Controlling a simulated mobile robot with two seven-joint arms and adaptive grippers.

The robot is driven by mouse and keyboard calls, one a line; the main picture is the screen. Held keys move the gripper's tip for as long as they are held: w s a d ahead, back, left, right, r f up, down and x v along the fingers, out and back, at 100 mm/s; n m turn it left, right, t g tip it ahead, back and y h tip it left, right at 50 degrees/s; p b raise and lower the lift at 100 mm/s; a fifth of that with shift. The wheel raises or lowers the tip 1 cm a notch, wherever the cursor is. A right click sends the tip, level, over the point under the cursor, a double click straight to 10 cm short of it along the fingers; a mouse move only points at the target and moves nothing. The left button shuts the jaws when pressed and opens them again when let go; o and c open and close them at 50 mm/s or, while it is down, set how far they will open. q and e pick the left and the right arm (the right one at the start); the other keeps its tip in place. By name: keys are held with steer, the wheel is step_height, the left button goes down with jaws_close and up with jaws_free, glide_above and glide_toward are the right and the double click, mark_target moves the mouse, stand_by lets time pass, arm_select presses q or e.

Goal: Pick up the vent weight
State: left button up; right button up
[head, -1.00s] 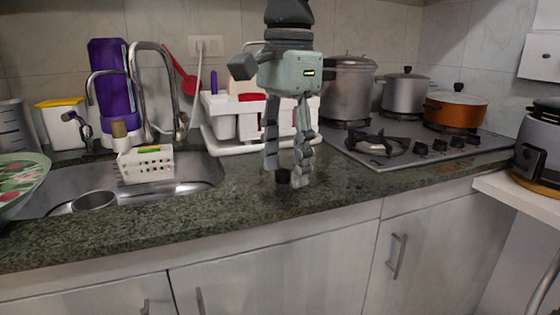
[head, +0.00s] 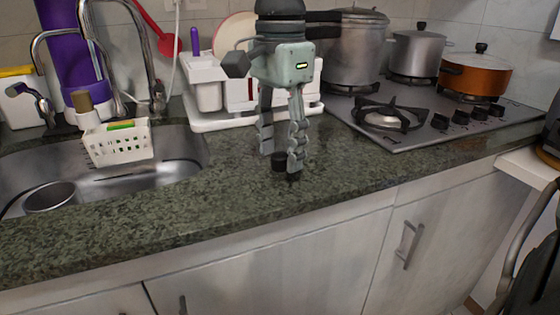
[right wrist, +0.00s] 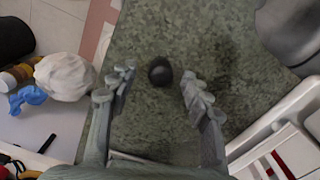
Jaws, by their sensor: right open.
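The vent weight is a small black cylinder (head: 278,161) standing on the green speckled countertop (head: 225,190). My right gripper (head: 281,158) points down from above, open, with its fingertips close over the counter around the weight. In the right wrist view the weight (right wrist: 160,70) lies between the two spread fingertips (right wrist: 157,77), with a gap on both sides, so neither finger appears to touch it. My left gripper is out of view.
A white dish rack (head: 208,90) stands close behind the gripper. The sink (head: 178,160) with a white basket (head: 118,146) is to the left. The stove (head: 430,125) with pots, including an orange one (head: 476,72), is to the right.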

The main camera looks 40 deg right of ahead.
step_height(320, 180, down, 2)
steer(key=shift+f, duration=0.2)
jaws_close()
steer(key=shift+r, duration=0.15)
